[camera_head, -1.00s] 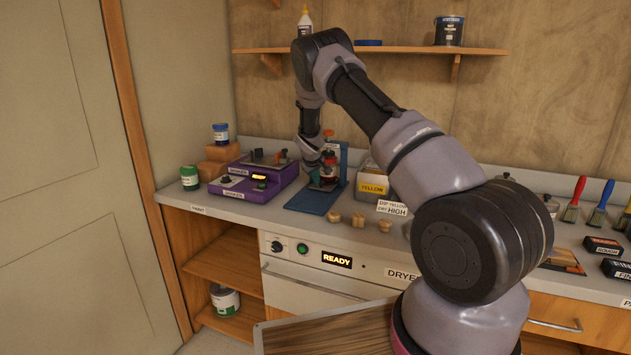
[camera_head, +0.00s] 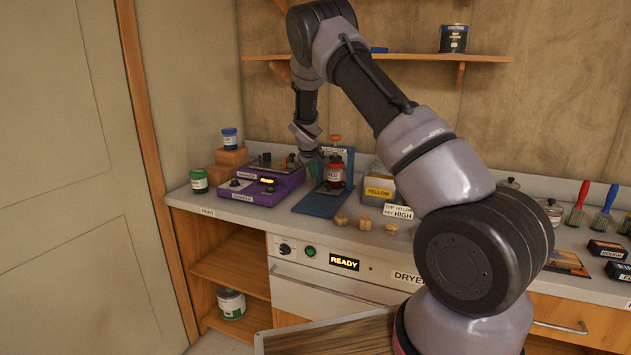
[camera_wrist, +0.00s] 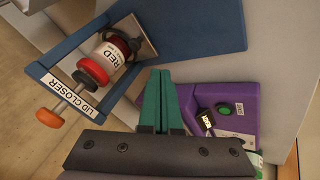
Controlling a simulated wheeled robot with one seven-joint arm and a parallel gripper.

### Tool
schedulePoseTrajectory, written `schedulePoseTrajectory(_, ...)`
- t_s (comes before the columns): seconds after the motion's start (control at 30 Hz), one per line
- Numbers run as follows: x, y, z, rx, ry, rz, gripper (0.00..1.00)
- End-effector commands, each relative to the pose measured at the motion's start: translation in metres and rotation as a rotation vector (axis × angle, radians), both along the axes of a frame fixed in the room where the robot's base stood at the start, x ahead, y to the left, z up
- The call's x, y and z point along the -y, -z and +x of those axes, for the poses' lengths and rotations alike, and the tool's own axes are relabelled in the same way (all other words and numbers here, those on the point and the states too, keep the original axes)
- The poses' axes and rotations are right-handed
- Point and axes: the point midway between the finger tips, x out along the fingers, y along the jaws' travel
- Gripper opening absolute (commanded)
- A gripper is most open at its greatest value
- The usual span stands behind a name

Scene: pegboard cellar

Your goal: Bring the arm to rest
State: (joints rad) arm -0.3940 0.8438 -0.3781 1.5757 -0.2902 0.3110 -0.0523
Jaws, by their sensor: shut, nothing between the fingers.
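My gripper (camera_head: 314,160) is at the end of my bent arm, above the counter. Its teal fingers (camera_wrist: 160,98) are shut together with nothing between them in the wrist view. A jar labelled RED (camera_head: 334,174) with a red lid stands in the blue lid closer (camera_head: 316,205). The jar (camera_wrist: 112,55) and the LID CLOSER sign (camera_wrist: 74,92) also show in the wrist view, beside my fingers and apart from them. In the head view my gripper is just left of the jar, and part of it is hard to make out against the purple machine behind.
A purple machine (camera_head: 262,193) stands left of the lid closer. A yellow-labelled container (camera_head: 379,188) and several small wooden pieces (camera_head: 364,223) are to the right. The dryer (camera_head: 330,285) reads READY. A wall shelf (camera_head: 480,57) is behind my upper arm.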

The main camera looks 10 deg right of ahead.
Motion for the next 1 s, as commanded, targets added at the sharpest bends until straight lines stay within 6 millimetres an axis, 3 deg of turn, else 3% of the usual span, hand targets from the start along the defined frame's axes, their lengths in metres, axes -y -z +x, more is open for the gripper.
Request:
schedulePoseTrajectory(0.27,-0.003,-0.028,-0.016,0.003,0.015,0.014,0.00)
schedulePoseTrajectory(0.37,0.004,-0.055,-0.028,0.009,0.057,0.058,0.00)
schedulePoseTrajectory(0.47,0.013,-0.095,-0.052,0.018,0.123,0.132,0.00)
schedulePoseTrajectory(0.7,0.029,-0.193,-0.137,0.033,0.273,0.333,0.00)
schedulePoseTrajectory(1.0,0.032,-0.279,-0.267,0.050,0.393,0.548,0.00)
